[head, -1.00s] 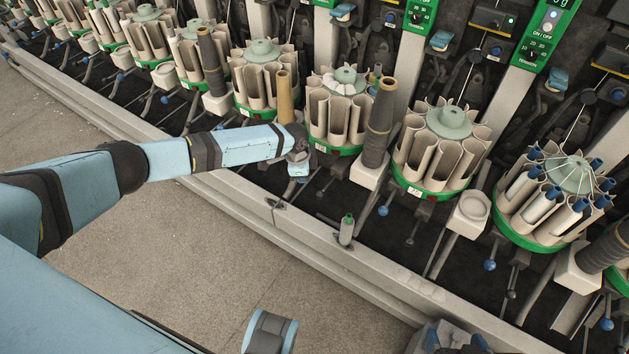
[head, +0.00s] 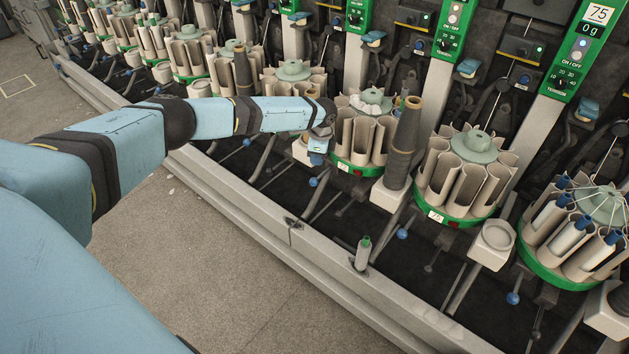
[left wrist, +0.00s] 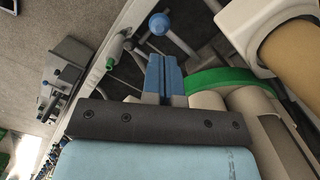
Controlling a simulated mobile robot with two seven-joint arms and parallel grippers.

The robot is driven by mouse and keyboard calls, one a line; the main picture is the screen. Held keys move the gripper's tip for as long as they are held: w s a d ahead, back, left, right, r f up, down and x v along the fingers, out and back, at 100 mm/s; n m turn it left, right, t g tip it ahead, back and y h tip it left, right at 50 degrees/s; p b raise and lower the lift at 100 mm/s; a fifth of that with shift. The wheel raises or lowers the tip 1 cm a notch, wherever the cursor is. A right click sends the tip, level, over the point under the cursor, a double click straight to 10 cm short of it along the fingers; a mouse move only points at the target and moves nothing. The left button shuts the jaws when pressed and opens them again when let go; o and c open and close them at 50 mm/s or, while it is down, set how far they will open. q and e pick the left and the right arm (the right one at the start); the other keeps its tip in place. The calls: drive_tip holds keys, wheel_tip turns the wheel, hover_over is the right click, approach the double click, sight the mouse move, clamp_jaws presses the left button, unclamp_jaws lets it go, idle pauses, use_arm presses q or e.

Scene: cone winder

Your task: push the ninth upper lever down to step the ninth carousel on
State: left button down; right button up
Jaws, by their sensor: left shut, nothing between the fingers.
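My left gripper (head: 318,157) is shut and empty in the head view, beside the lower left of a green-based carousel (head: 343,166) of beige tubes. A lever's blue ball knob (head: 313,181) shows just below the fingers. In the left wrist view the blue fingers (left wrist: 165,76) are together, and a blue ball knob (left wrist: 160,23) lies beyond their tips, apart from them in the picture. More blue-knobbed levers (head: 401,234) (head: 513,298) stand along the row. I cannot tell from any number which lever is the ninth. My right gripper is in neither view now.
A grey rail (head: 270,227) runs along the machine's front, with a small green-topped bobbin (head: 363,252) on it. A dark cone (head: 404,140) stands right of the carousel. A tan cone (left wrist: 292,58) is close on the right in the left wrist view. The floor (head: 230,270) is clear.

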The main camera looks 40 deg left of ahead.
sight(314, 179)
use_arm(q)
drive_tip(key=f+b, duration=0.4)
drive_tip(key=f, duration=0.1)
drive_tip(key=shift+a, duration=0.2)
drive_tip(key=shift+s+f+b, duration=0.1)
drive_tip(key=shift+f+b, duration=0.5)
drive_tip(key=shift+b, duration=0.1)
drive_tip(key=shift+a+f, duration=0.1)
drive_tip(key=shift+f, duration=0.15)
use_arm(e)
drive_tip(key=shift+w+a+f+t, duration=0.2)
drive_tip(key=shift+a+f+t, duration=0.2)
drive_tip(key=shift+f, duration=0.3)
